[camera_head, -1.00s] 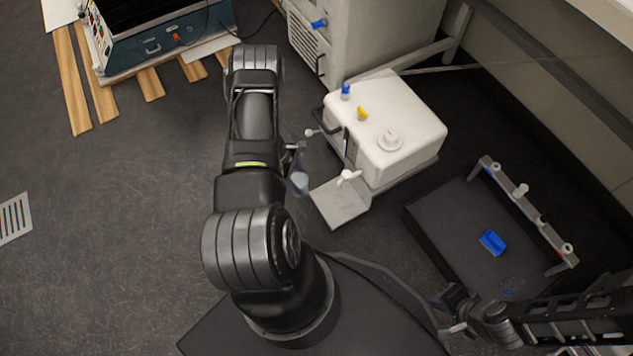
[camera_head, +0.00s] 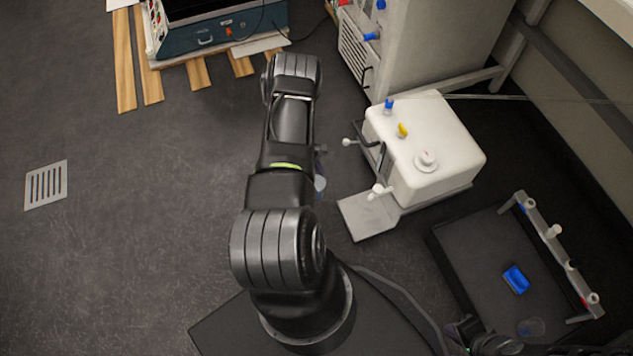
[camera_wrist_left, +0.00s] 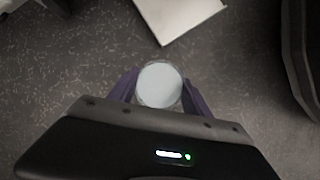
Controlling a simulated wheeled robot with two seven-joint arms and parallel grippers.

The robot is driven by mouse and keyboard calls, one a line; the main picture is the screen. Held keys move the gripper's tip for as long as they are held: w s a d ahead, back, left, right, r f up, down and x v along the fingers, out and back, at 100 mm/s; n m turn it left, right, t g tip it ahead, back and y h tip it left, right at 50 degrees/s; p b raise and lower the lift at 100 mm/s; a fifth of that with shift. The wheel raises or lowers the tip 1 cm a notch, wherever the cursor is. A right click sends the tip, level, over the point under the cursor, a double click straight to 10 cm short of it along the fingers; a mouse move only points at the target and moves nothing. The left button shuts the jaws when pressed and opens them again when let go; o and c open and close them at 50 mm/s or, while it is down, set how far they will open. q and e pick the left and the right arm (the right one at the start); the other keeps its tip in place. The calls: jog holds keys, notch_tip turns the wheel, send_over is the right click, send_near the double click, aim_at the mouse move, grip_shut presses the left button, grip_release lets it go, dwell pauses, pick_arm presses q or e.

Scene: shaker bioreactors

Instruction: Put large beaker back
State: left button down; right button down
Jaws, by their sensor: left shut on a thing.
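My left gripper (camera_wrist_left: 160,92) is shut on a round beaker (camera_wrist_left: 160,84) with pale contents, seen from above between the two purple fingers. In the head view this beaker (camera_head: 320,184) shows just right of my left arm, held over the floor, left of the white machine's plate and apart from it. The arm hides most of the left gripper there.
A white machine (camera_head: 425,150) with a pale plate (camera_head: 366,216) in front stands right of my left arm. A blue item (camera_head: 516,280) lies on the dark platform, beside a rail (camera_head: 555,245) with knobs. Wooden slats (camera_head: 124,70) lie at upper left.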

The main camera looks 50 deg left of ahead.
pick_arm(q)
jog(key=w+d+r+m+g, duration=0.1)
jog(key=w+d+r+m, duration=0.3)
jog(key=d+r, duration=0.5)
jog(key=w+d+r+m+g, duration=0.2)
jog(key=d+r, duration=0.7)
jog(key=r, duration=1.3)
jog(key=w+d+r+m+g, duration=0.2)
jog(key=w+d+r+m, duration=0.5)
jog(key=r, duration=0.8)
jog(key=w+d, duration=0.1)
jog(key=d, duration=0.2)
jog(key=shift+r, duration=0.15)
